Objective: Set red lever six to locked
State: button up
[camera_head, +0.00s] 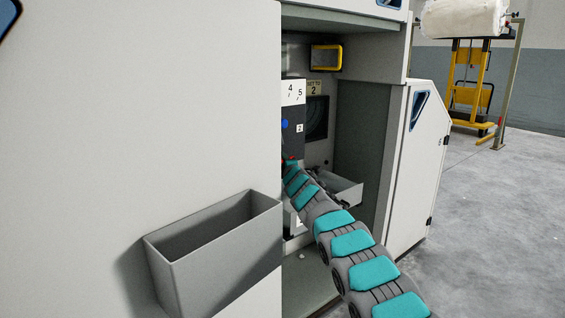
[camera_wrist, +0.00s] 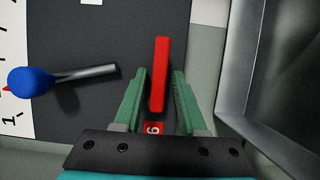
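In the wrist view the red lever (camera_wrist: 160,66) is a flat red bar, nearly upright in the picture, on a dark panel (camera_wrist: 95,100). A red label (camera_wrist: 154,128) with a 6 sits just below it. My gripper (camera_wrist: 160,76) has its two green fingers open, one on each side of the lever's lower part. A narrow gap shows between the lever and each finger. I cannot tell how deep the fingers reach. In the head view my arm hides most of the gripper; a bit of red (camera_head: 290,161) shows at its end. No locked marking is readable.
A blue-knobbed lever (camera_wrist: 32,81) lies left of the fingers, by a white numbered scale (camera_wrist: 14,60). A grey metal box (camera_wrist: 235,75) stands close on the right. In the head view my arm reaches into a machine bay, past a grey bin (camera_head: 213,245) and an open drawer (camera_head: 345,188).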

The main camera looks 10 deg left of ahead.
jog(key=shift+o, duration=0.5)
jog(key=shift+r, duration=0.1)
jog(key=shift+d, duration=0.2)
jog(key=b+v, duration=0.3)
jog(key=v, duration=0.4)
jog(key=shift+s+b, duration=0.35)
jog(key=shift+d, duration=0.1)
